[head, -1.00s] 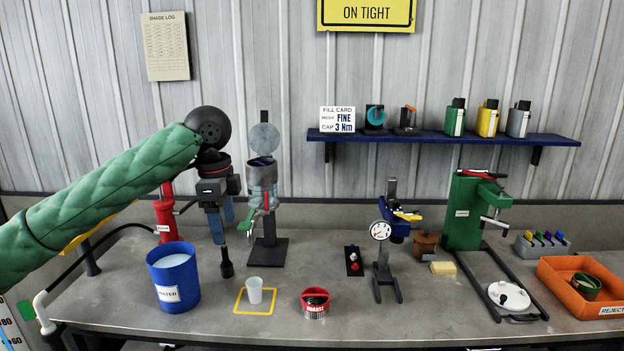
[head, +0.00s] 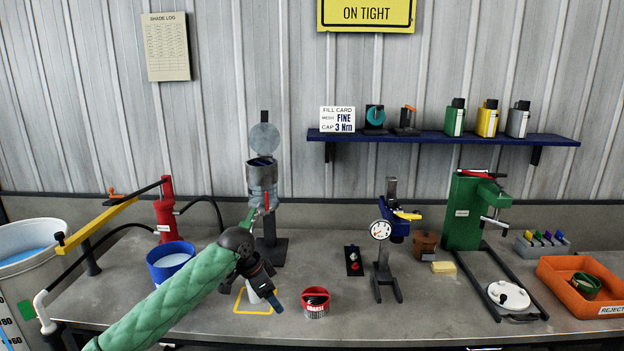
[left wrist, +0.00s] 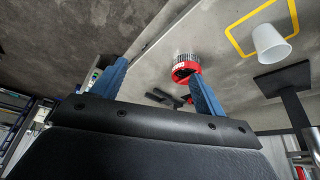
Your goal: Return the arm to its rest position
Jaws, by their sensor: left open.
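My left arm, in a green quilted sleeve (head: 170,300), comes in from the bottom left of the head view and reaches over the front of the bench. Its gripper (head: 277,300) points down and to the right, in front of the disperser column (head: 262,185). In the left wrist view the two blue fingers of the left gripper (left wrist: 160,82) stand wide apart with nothing between them. The white cup (left wrist: 270,43) is apart from the fingers; in the head view the gripper partly hides it. My right gripper is in neither view.
The blue water bucket (head: 168,262) is partly behind my arm. A gauge stand (head: 382,240), green press (head: 464,212) and orange reject bin (head: 567,285) stand further right. A yellow-outlined square (head: 240,306) marks the bench.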

